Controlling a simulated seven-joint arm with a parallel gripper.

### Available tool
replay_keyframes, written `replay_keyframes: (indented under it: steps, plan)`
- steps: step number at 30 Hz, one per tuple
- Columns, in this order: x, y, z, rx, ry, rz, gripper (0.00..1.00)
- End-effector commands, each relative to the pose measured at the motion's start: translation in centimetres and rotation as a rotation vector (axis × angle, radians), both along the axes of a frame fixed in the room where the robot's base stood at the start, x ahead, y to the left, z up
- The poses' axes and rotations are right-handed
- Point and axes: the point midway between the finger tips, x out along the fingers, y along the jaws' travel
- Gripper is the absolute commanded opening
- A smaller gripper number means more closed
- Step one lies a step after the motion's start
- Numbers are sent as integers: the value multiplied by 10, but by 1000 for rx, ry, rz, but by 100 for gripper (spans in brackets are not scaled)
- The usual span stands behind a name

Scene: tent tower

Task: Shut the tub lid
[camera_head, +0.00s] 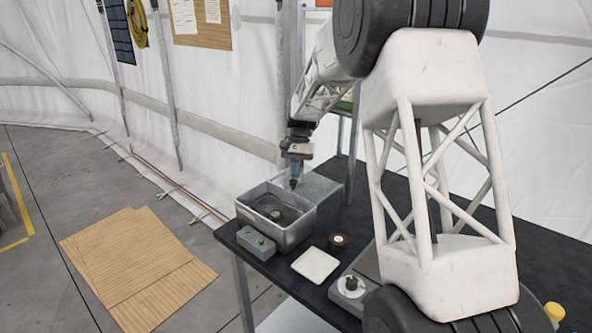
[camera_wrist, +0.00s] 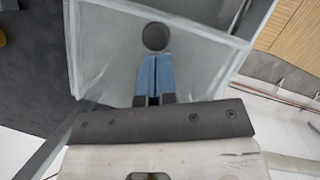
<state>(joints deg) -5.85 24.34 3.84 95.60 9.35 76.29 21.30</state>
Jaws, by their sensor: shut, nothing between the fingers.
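The grey metal tub (camera_head: 297,232) stands open at the table's far left corner, with a dark round thing (camera_head: 275,212) inside. Its grey lid (camera_head: 320,188) appears raised at the tub's back right side. My gripper (camera_head: 294,184) points down by the lid, over the tub's back edge. In the wrist view my blue fingers (camera_wrist: 154,62) are shut and empty. They lie in front of a pale grey panel, apparently the lid (camera_wrist: 205,65), with a dark round spot (camera_wrist: 155,37) just beyond the tips. I cannot tell whether the fingers touch it.
On the dark table (camera_head: 285,265) a grey box with a green button (camera_head: 258,242) sits before the tub. Brown boards (camera_head: 135,262) cover the floor left.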

Motion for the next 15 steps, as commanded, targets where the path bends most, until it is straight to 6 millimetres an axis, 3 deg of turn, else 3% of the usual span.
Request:
replay_keyframes:
  steps: [8,15]
  plan:
    - [-8,8,0,0,0,0,0]
    - [-32,32,0,0,0,2,0]
